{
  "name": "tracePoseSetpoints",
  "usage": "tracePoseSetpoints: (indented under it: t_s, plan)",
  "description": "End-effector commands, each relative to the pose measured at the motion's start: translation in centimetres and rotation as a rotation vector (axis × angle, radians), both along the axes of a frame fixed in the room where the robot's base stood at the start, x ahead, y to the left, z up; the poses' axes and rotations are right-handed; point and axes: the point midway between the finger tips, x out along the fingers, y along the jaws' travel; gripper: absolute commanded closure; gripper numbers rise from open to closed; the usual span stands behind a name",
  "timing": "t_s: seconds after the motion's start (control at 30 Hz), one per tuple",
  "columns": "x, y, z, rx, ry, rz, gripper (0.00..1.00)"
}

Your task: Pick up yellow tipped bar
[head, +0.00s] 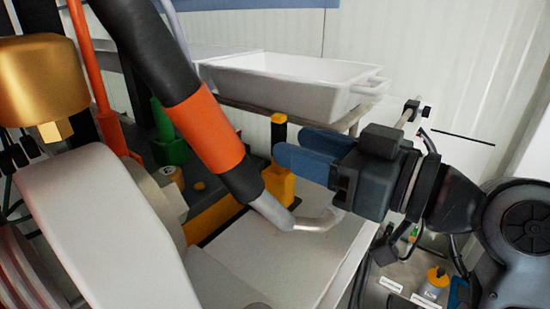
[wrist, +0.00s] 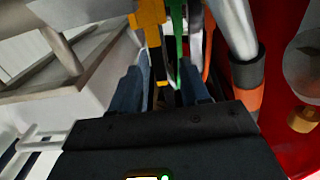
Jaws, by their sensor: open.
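The yellow tipped bar (head: 279,119) stands upright in the head view, with a yellow tip, a dark section below it and a yellow block at its foot. My gripper (head: 291,147) comes in from the right with its blue fingers apart, and the fingertips overlap the dark section in that view. In the wrist view the bar (wrist: 152,38) shows as yellow and black parts running down toward the space between the fingertips of my gripper (wrist: 160,72). The jaws are open and hold nothing. Whether a finger touches the bar is unclear.
A thick black hose with an orange band (head: 205,130) crosses close in front of the bar. A green part (head: 168,140) is left of the bar. A white tray (head: 290,82) sits on a shelf behind. A pale flat surface (head: 270,260) lies below.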

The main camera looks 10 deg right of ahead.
Motion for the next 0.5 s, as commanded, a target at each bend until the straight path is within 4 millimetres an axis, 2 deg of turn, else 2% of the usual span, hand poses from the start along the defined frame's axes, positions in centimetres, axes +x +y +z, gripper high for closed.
tracePoseSetpoints:
  t_s: [0.3, 0.5]
  plan:
    - [3.0, 2.9, -0.1, 0.001, 0.001, 0.001, 0.54]
    - [3.3, 3.1, -0.1, 0.001, 0.000, -0.001, 0.54]
